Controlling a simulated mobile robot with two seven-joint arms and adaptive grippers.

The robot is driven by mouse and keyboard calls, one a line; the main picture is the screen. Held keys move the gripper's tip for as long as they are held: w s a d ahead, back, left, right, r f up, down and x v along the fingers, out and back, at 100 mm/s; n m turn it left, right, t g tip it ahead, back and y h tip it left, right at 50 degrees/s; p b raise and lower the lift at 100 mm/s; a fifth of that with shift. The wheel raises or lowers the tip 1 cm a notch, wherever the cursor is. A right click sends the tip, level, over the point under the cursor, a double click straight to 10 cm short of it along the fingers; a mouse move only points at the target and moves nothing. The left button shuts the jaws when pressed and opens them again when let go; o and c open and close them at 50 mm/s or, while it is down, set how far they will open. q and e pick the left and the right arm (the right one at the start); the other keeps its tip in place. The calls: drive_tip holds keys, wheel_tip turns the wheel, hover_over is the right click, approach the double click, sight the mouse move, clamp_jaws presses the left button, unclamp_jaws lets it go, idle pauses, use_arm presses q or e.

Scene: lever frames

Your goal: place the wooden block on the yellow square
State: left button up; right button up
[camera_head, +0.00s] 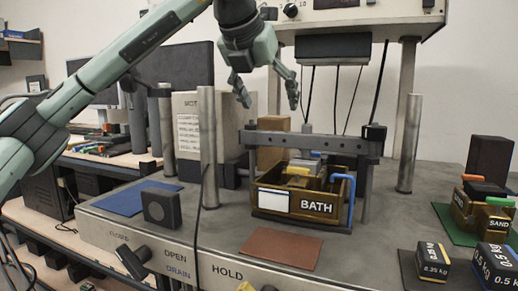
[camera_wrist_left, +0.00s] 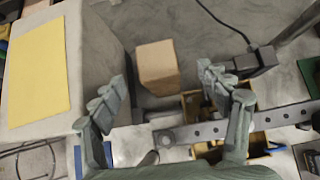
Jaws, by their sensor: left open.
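The wooden block (camera_head: 274,146) is a plain tan block standing on the grey bench behind a dark metal crossbar, which hides part of it. It also shows in the left wrist view (camera_wrist_left: 157,64). My left gripper (camera_head: 268,99) is open and empty, above the block with its fingers pointing down. In the left wrist view the block appears between and beyond the fingertips (camera_wrist_left: 162,82), apart from them. The yellow square (camera_wrist_left: 38,70) lies on top of a pale grey box, left of the block in that view. I cannot make it out in the head view. My right gripper is not in view.
The crossbar (camera_head: 308,143) runs in front of the block. A wooden BATH crate (camera_head: 317,206) with a blue handle stands before it. Metal posts (camera_head: 208,148) rise at both sides. The pale box (camera_head: 187,132) stands left of the block. Blue and brown mats lie forward.

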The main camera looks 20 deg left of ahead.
sight(272, 117)
use_arm(q)
drive_tip(key=shift+a, duration=0.15)
drive_tip(key=shift+w+a+f, duration=0.1)
drive_tip(key=shift+w, duration=0.05)
drive_tip(key=x, duration=0.3)
drive_tip(key=p+x, duration=0.1)
drive_tip(key=x, duration=0.3)
drive_tip(key=shift+s+f, duration=0.2)
drive_tip(key=shift+f, duration=0.1)
drive_tip(key=shift+w+f, duration=0.1)
drive_tip(key=c, duration=0.4)
clamp_jaws()
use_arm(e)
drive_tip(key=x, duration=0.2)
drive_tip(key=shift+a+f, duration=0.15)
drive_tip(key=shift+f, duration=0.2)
